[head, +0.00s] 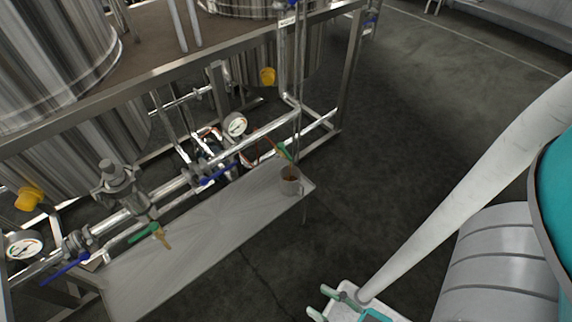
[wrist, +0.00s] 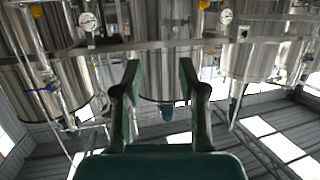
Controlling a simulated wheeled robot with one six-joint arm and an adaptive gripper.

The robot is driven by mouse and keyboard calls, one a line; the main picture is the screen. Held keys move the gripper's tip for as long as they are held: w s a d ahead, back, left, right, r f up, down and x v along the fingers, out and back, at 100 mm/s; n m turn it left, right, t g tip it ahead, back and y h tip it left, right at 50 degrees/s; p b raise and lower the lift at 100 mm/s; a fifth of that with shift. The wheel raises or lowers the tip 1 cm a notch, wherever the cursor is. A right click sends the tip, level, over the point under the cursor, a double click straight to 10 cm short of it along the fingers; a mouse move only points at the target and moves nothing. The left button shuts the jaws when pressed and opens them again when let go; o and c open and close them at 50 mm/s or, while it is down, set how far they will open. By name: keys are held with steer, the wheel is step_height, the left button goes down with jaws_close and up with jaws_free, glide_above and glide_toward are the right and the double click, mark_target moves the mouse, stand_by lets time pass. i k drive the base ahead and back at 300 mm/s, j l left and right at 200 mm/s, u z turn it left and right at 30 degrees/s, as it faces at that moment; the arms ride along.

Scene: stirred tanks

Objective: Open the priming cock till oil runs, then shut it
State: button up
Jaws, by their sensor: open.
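A green lever (head: 144,233) with a brass spout (head: 161,237) sits on the pipework over the left part of a metal shelf. A second green lever (head: 285,153) sits at the end of a thin copper-coloured tube, just above a grey cup (head: 291,187) at the shelf's right end. I cannot tell which lever is the priming cock. The cup's inside looks brown; no running stream is clear. My gripper (head: 334,301) is at the bottom of the head view, well apart from both levers. In the wrist view my gripper (wrist: 160,78) is open and empty, facing the tanks.
The metal shelf (head: 150,285) runs below pipes with blue levers (head: 219,174) and dial gauges (head: 235,124). Large steel tanks (head: 45,60) stand behind on a frame. Yellow caps (head: 267,76) stick out. The dark floor (head: 420,110) to the right is clear.

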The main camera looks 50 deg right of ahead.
mark_target(286, 153)
steer(key=l+z, duration=0.4)
steer(key=i+j+z, duration=0.1)
steer(key=z, duration=0.25)
steer(key=i+j+z, duration=0.1)
steer(key=j+z, duration=0.2)
